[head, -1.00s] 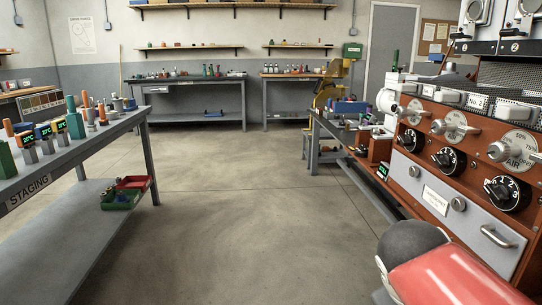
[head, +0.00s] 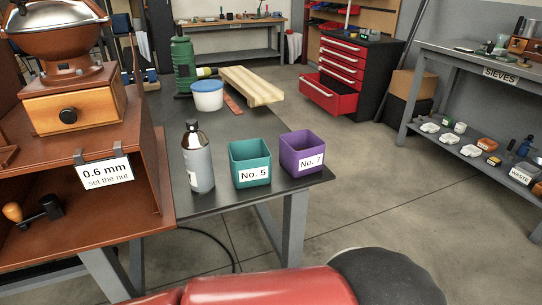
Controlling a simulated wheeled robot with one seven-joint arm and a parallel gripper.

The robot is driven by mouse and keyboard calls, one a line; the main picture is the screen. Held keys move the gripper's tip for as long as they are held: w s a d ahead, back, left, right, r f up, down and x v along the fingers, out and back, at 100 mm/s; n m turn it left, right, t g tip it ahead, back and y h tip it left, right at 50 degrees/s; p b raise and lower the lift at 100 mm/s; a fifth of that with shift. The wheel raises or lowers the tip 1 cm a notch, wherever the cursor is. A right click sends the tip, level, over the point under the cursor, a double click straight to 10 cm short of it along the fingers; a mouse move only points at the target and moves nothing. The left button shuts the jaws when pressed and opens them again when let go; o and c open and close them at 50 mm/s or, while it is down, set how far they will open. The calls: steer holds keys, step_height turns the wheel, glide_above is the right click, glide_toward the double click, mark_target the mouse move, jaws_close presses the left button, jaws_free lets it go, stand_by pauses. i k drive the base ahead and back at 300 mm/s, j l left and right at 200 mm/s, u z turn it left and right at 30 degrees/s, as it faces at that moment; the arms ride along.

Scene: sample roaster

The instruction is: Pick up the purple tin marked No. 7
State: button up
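The purple tin marked No. 7 (head: 302,153) stands upright and open-topped near the right corner of a dark table (head: 260,198). A teal tin marked No. 5 (head: 250,163) stands just left of it, with a small gap between them. Part of my own red and dark grey arm shows along the bottom edge, in front of the table. My gripper is not in the picture.
A grey bottle (head: 198,160) stands left of the teal tin. Behind are a white tub with blue lid (head: 208,96), a wooden board (head: 251,86) and a green canister (head: 184,62). A grinder cabinet (head: 150,190) fills the left. Open floor (head: 375,195) lies right of the table.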

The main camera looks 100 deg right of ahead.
mark_target(301, 152)
steer(key=z, duration=3.95)
steer(key=l, duration=0.15)
